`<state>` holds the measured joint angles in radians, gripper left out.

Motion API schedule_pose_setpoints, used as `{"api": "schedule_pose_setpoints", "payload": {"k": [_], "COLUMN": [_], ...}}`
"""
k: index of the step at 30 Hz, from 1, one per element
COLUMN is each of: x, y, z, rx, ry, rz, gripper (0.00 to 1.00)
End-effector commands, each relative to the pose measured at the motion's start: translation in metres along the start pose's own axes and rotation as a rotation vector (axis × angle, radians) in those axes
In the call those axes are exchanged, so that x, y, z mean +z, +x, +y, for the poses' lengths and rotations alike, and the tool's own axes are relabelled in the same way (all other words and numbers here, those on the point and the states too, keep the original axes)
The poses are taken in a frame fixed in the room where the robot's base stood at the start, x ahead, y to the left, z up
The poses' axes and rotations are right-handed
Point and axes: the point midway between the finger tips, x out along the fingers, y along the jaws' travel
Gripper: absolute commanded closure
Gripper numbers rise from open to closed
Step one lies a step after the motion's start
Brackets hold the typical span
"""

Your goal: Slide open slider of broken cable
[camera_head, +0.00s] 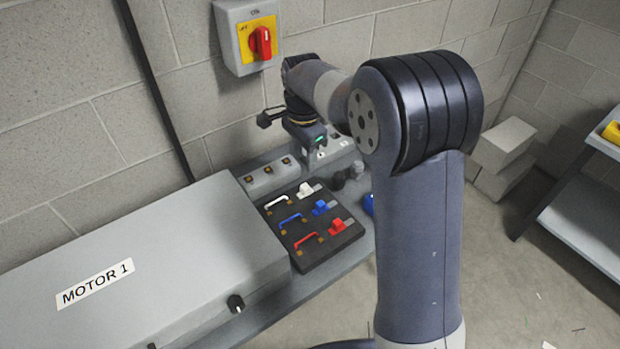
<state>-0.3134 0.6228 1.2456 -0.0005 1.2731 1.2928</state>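A black board (329,248) lies on the bench with three short cables on it: a white cable (277,203), a blue cable (291,220) and a red cable (307,239). To the right of each sits a block in its colour: a white slider (306,190), a blue slider (321,207) and a red slider (338,226). I cannot tell which cable is broken. My gripper (315,147) is behind the board, above a grey box, apart from the sliders. Its fingers are too small and partly hidden to tell if they are open.
A grey box with several sockets (268,176) stands behind the board. The large MOTOR 1 housing (180,260) is on the left. Dark round knobs (354,169) and a blue item (369,203) are at the right. A red-handled switch (262,42) hangs on the wall.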

Motion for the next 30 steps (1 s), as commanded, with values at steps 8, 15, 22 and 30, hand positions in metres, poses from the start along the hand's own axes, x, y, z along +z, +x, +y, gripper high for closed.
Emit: {"api": "schedule_pose_setpoints", "payload": {"k": [8, 15, 22, 30], "x": [0.0, 0.0, 0.0, 0.0], "y": [0.049, 0.086, 0.1, 0.1], "z": [0.002, 0.001, 0.001, 0.001], "rx": [0.006, 0.003, 0.0, 0.0], "ry": [-0.002, -0.002, -0.002, -0.003], "rz": [-0.002, -0.001, -0.001, 0.0], "gripper": [0.6, 0.6, 0.6, 0.63]}}
